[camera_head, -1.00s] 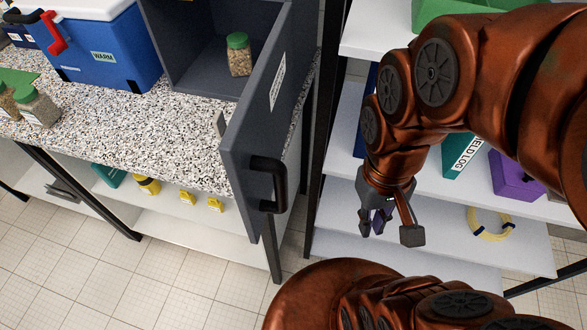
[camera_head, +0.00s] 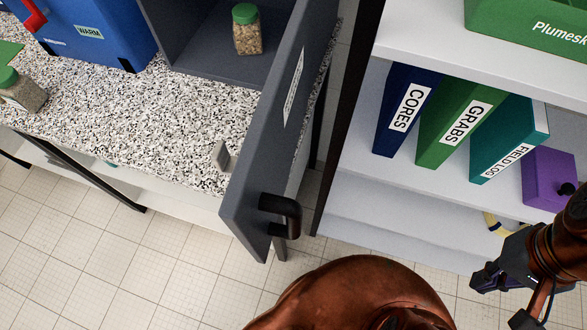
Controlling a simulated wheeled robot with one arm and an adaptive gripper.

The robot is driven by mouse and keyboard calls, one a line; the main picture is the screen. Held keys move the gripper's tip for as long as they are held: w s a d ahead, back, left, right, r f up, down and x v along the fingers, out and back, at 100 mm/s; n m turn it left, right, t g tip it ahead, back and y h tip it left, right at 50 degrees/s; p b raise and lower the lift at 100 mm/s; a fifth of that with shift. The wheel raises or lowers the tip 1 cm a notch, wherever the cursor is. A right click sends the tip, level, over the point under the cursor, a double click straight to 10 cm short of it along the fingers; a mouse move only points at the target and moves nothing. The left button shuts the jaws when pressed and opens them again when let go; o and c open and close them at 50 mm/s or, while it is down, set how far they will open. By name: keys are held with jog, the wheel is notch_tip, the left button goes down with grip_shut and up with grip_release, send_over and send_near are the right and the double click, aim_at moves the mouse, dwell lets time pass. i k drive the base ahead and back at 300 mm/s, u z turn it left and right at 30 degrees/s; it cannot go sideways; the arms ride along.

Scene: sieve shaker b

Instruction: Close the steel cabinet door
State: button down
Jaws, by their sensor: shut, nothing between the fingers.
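The steel cabinet door (camera_head: 270,150) is dark grey and stands wide open, swung out toward me past the bench's front edge. A black bar handle (camera_head: 290,215) sits on its right face, near the lower front end. Behind it, the grey cabinet (camera_head: 205,65) stands open on the bench, with a green-lidded jar (camera_head: 247,32) inside. My gripper (camera_head: 478,285) is at the lower right, shut and empty, well to the right of the handle and apart from the door. Part of my arm is cut off by the right edge.
The speckled bench (camera_head: 140,130) holds a blue cooler (camera_head: 100,45) and another jar (camera_head: 25,92). A white shelf (camera_head: 410,190) at right carries a blue binder (camera_head: 402,115), green binder (camera_head: 455,125), teal binder (camera_head: 510,145) and purple box (camera_head: 550,175). Tiled floor (camera_head: 110,250) is clear in front.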

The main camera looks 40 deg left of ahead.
aim_at(253, 201)
jog(key=k, duration=1.05)
jog(key=u, duration=2)
